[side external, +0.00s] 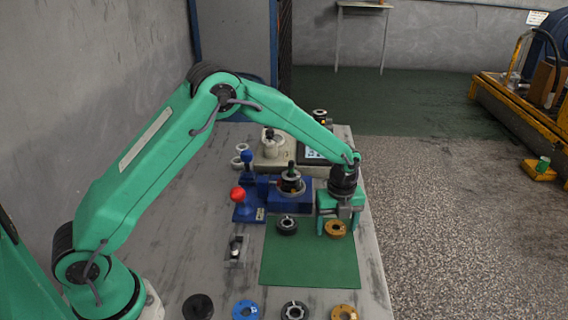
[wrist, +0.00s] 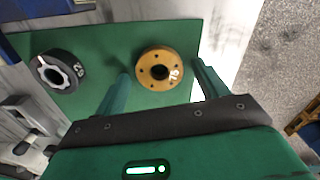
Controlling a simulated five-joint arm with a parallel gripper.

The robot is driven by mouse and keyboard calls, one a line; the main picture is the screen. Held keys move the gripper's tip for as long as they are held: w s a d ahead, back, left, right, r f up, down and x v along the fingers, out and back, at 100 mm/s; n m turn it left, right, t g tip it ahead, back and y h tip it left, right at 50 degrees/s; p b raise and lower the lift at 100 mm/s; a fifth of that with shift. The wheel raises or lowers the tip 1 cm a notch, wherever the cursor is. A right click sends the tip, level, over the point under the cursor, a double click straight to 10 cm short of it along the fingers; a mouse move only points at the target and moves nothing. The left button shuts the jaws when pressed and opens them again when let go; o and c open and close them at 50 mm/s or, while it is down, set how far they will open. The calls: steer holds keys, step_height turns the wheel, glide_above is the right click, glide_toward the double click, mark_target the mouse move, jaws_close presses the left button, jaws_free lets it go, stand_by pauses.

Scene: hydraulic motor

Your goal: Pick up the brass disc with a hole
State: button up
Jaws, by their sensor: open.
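The brass disc with a hole (wrist: 160,56) lies flat on a green mat (wrist: 110,40), with small dark holes around its dark centre hole. In the side view the disc (side external: 335,221) is at the mat's far right part. My gripper (side external: 336,231) is open, and its two green fingers come down near the disc's two sides. In the wrist view the gripper (wrist: 163,78) has one finger to the left of the disc and one to the right. I cannot tell whether either finger touches it.
A black ring with a pale centre (wrist: 57,73) lies left of the disc on the mat. Blue fixtures (side external: 291,200) stand behind the mat. A second brass disc (side external: 344,312), a blue ring (side external: 245,310) and dark rings lie at the front. The front of the mat is clear.

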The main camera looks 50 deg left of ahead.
steer(key=shift+c, duration=0.4)
steer(key=shift+r, duration=0.1)
steer(key=c, duration=1.1)
steer(key=shift+c, duration=0.2)
steer(key=shift+r, duration=0.9)
step_height(320, 180, up, 2)
steer(key=shift+r, duration=0.25)
steer(key=s+d+r, duration=0.6)
steer(key=s+d, duration=0.2)
steer(key=shift+d+r, duration=0.25)
steer(key=shift+r, duration=0.1)
steer(key=shift+r, duration=0.3)
